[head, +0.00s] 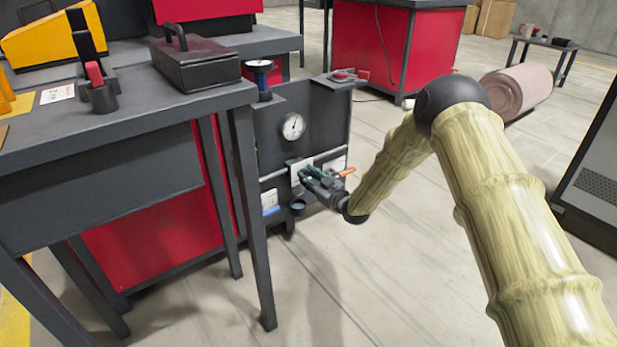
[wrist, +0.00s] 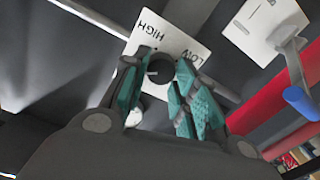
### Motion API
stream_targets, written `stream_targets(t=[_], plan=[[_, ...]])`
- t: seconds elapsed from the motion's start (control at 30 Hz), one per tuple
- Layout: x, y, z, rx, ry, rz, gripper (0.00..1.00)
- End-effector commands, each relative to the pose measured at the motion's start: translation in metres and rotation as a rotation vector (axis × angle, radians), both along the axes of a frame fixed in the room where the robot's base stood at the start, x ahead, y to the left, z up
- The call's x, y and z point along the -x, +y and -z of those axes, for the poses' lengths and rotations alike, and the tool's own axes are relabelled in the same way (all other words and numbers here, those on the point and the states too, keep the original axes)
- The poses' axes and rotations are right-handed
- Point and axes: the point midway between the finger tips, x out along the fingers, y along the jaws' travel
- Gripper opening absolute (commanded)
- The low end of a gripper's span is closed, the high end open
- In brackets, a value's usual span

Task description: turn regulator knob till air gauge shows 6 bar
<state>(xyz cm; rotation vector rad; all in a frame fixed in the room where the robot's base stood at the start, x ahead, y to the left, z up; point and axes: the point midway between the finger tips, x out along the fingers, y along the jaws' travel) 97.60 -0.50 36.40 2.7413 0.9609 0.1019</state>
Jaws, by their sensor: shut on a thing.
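The air gauge (head: 293,126) is a round white dial on the dark panel (head: 270,137); its needle points roughly upward, but its numbers are too small to read. My gripper (head: 308,178) is at the panel just below the gauge. In the wrist view its teal fingers (wrist: 158,76) are closed on either side of the dark regulator knob (wrist: 160,66). Behind the knob is a white plate (wrist: 146,37) marked HIGH and LOW. In the head view the gripper hides the knob.
An orange-handled lever (head: 346,172) is close right of my gripper, and a blue-handled lever (head: 270,210) is at lower left; the wrist view shows a blue-tipped lever (wrist: 300,103). The workbench (head: 150,112) stands left of the panel. Open floor (head: 400,270) lies to the right.

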Motion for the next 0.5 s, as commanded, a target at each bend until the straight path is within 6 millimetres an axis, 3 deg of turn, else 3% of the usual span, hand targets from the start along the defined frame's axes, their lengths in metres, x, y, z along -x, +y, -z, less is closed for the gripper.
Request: stream_targets(t=[0.03, 0.13, 0.17, 0.5], plan=[[0.0011, 0.0012, 0.0009, 0.000, 0.001, -0.003, 0.30], [0.0010, 0.0011, 0.0009, 0.000, 0.001, -0.002, 0.48], [0.0009, 0.0010, 0.0008, 0.000, 0.001, -0.002, 0.50], [0.0016, -0.0009, 0.0004, 0.000, 0.002, -0.001, 0.50]])
